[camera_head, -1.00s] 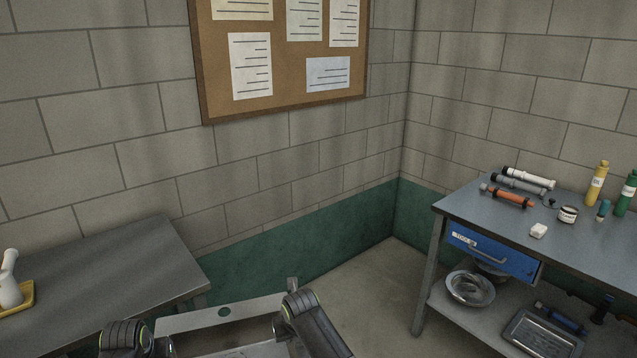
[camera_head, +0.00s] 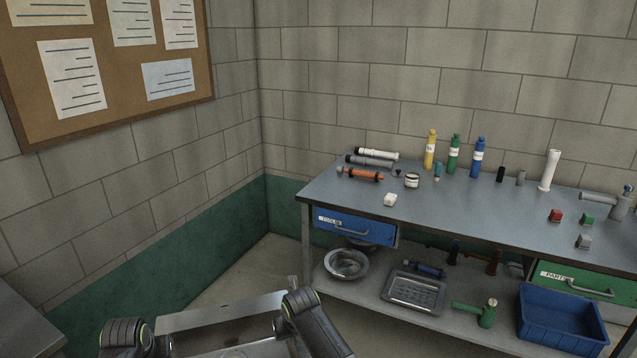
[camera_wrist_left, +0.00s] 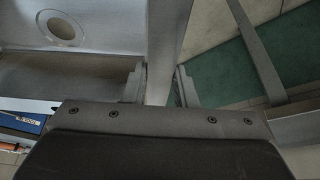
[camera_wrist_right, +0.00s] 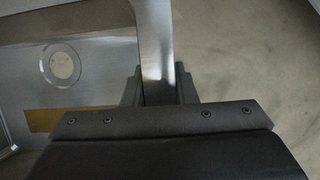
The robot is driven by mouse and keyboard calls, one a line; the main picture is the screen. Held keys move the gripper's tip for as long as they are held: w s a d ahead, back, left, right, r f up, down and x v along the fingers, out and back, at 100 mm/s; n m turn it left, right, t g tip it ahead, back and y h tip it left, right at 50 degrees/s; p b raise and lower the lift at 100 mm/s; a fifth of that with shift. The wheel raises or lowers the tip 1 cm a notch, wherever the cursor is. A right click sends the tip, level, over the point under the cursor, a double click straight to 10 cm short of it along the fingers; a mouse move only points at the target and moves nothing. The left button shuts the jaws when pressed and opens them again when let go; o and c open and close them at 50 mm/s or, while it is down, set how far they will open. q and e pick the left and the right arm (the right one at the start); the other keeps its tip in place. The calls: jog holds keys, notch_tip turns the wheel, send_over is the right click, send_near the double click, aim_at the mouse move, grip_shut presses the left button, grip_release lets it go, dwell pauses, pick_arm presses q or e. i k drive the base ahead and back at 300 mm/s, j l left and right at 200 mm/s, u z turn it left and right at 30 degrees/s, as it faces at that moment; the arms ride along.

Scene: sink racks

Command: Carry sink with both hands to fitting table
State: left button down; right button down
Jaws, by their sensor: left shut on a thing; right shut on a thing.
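The grey metal sink (camera_head: 222,314) is at the bottom of the head view, only partly in frame. My left gripper (camera_wrist_left: 160,82) is shut on one side rim of the sink, with the rim standing between its fingers. My right gripper (camera_wrist_right: 158,84) is shut on the opposite rim in the same way. The sink's round drain hole shows in both wrist views. The sink is held above the floor. I cannot tell which table here is the fitting table.
A grey workbench (camera_head: 440,207) on the right holds pipes, bottles and small parts. Its lower shelf (camera_head: 370,290) carries a steel bowl, a tray and a blue bin (camera_head: 560,325). A bare grey table corner (camera_head: 22,325) is at lower left. Open floor (camera_head: 235,272) lies between.

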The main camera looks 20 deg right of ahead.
aim_at(479, 208)
jog(key=z, duration=0.85)
jog(key=i+l+z, duration=0.15)
jog(key=z, duration=0.5)
jog(key=i+l, duration=0.15)
jog(key=i, duration=0.2)
jog(key=i+l, duration=0.1)
jog(key=i, duration=0.25)
